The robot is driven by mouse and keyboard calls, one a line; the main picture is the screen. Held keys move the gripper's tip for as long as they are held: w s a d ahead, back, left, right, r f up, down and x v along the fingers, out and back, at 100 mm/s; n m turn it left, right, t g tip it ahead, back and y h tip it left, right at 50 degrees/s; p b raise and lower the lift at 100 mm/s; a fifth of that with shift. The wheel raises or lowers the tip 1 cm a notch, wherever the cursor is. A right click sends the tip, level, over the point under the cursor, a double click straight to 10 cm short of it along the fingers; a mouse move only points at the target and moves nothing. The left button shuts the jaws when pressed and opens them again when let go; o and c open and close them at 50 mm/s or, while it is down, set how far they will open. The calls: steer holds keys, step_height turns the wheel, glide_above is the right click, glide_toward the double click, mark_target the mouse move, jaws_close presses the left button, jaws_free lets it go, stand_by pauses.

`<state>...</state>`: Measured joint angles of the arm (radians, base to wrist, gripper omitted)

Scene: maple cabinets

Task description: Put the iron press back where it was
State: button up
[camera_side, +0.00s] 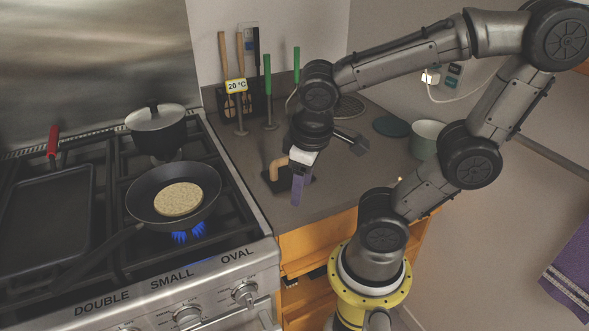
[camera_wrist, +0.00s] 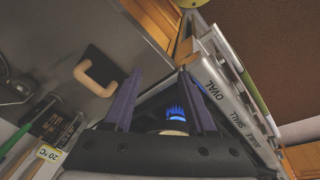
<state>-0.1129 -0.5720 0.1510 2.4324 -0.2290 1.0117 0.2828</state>
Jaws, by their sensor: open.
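The iron press is a dark flat plate with a light wooden handle. It lies on the grey counter, right of the stove, and shows in the side view (camera_side: 277,171) partly behind my gripper. In the wrist view, the iron press (camera_wrist: 96,78) lies left of the fingers, with nothing between them and its handle visible. My gripper (camera_side: 298,188) has purple fingers pointing down beside the press. In the wrist view, my gripper (camera_wrist: 158,80) is open and its fingers are apart and empty. Whether a finger touches the press is unclear.
A pan (camera_side: 148,207) with a round flatbread (camera_side: 178,199) sits over a lit blue flame. A utensil rack (camera_side: 232,104) and a thermometer (camera_side: 236,86) stand behind. A pale cup (camera_side: 427,138) is at right.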

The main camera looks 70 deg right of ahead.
steer(key=r+t, duration=0.1)
steer(key=a+r+t+y, duration=0.1)
steer(key=r, duration=0.1)
steer(key=a+r+t+y, duration=0.1)
steer(key=r+t, duration=0.1)
steer(key=shift+w+a+n, duration=0.25)
steer(key=shift+w+n, duration=0.05)
steer(key=shift+w, duration=0.05)
